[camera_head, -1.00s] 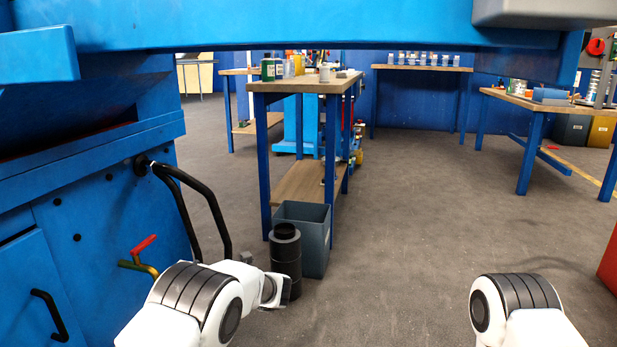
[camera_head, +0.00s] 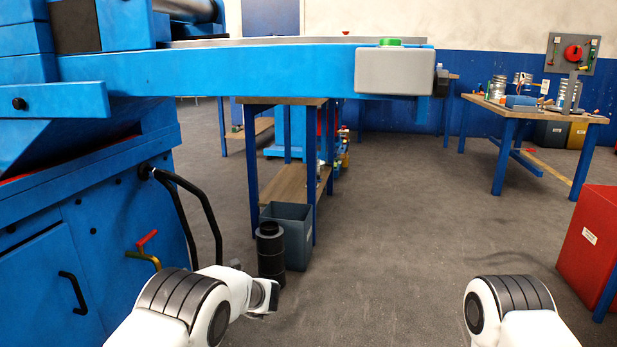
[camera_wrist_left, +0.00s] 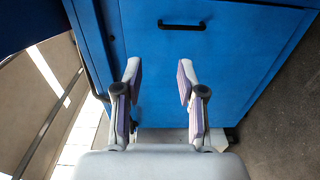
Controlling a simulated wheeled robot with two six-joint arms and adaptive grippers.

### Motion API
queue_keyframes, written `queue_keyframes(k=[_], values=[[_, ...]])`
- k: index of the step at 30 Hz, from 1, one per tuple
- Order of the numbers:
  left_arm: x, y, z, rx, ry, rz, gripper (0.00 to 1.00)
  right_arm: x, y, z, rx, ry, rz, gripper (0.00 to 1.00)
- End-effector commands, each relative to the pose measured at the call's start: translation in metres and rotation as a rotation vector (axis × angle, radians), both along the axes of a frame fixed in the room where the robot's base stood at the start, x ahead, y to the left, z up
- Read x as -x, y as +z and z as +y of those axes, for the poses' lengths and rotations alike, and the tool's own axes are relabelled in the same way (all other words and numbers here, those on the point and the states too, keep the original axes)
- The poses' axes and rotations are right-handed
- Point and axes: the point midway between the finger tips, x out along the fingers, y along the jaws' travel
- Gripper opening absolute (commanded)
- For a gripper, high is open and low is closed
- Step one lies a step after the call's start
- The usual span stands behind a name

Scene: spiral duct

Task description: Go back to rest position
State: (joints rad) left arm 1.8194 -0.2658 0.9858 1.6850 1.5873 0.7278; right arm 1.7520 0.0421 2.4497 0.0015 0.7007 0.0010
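My left gripper (camera_wrist_left: 158,78) shows in the left wrist view with its two fingers apart and nothing between them. It is in front of the blue cabinet (camera_wrist_left: 215,60) with a black handle. In the head view my left arm (camera_head: 190,305) comes in at the bottom left, its wrist bent toward the middle. The left fingers cannot be made out there. My right arm (camera_head: 510,300) shows at the bottom right, and its gripper is out of view.
A blue machine with a long beam (camera_head: 250,72) and grey box (camera_head: 395,70) spans the upper left. A black cylinder (camera_head: 270,252) and grey bin (camera_head: 297,240) stand ahead. A red box (camera_head: 590,240) is at right. The floor (camera_head: 400,220) between is clear.

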Motion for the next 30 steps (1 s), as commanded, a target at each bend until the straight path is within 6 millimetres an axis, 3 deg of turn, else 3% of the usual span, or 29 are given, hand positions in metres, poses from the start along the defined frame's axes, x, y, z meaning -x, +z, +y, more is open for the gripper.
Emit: queue_keyframes(k=[1, 5, 8, 12, 16, 20, 23, 25, 30], values=[[0.003, 0.020, 0.005, 0.000, 0.008, 0.012, 0.40, 0.000, 0.024, 0.000, 0.000, 0.000, 0.000, 0.40], [0.012, 0.046, 0.020, -0.016, 0.022, 0.059, 0.40, 0.000, 0.063, 0.000, 0.000, 0.000, 0.001, 0.40], [0.021, 0.074, 0.036, -0.049, 0.016, 0.124, 0.40, 0.000, 0.103, 0.000, 0.000, 0.000, 0.001, 0.40], [0.038, 0.117, 0.064, -0.117, -0.067, 0.297, 0.40, 0.000, 0.178, 0.000, 0.000, 0.001, 0.001, 0.40], [0.057, 0.137, 0.085, -0.169, -0.227, 0.552, 0.40, 0.001, 0.245, 0.000, 0.000, 0.001, 0.001, 0.40], [0.092, 0.141, 0.092, -0.187, -0.463, 0.882, 0.40, 0.001, 0.308, 0.000, 0.000, 0.002, 0.002, 0.40], [0.141, 0.133, 0.082, -0.165, -0.708, 1.184, 0.40, 0.001, 0.355, 0.000, 0.000, 0.002, 0.002, 0.40], [0.194, 0.122, 0.064, -0.129, -0.933, 1.420, 0.40, 0.001, 0.383, 0.000, 0.000, 0.003, 0.002, 0.40], [0.322, 0.092, 0.010, -0.045, -1.451, 1.815, 0.40, 0.001, 0.394, 0.000, 0.000, 0.004, 0.003, 0.40]])
